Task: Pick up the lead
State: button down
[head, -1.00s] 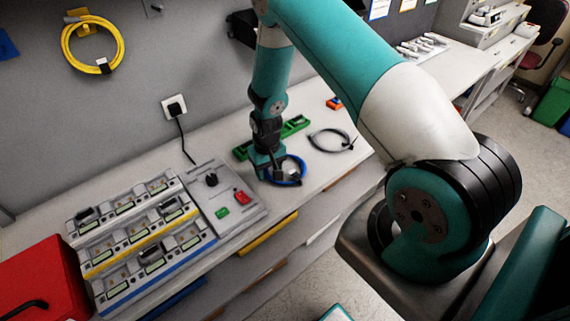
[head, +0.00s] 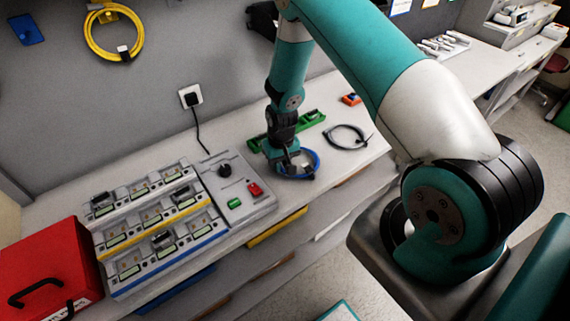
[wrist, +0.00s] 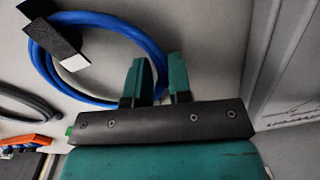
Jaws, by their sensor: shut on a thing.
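A coiled blue lead (head: 317,164) is at the bench's front part, right of the grey control box. In the wrist view the blue lead (wrist: 125,25) forms a loop with a black and white connector or tie on its left side. My gripper (head: 287,160) is down at the loop. In the wrist view the fingers of my gripper (wrist: 160,78) are close together, with a strand of the loop between them. The fingers hide part of that strand. I cannot tell whether the loop is clear of the bench.
A dark grey coiled cable (head: 347,149) and a green rail (head: 312,120) lie close by. A control box (head: 240,208) and rows of pumps (head: 150,240) stand left. A red case (head: 45,262) is far left. A yellow lead (head: 138,35) hangs on the wall.

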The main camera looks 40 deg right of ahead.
notch_tip(320, 180, up, 20)
jog(key=b, duration=0.5)
jog(key=shift+f, duration=0.25)
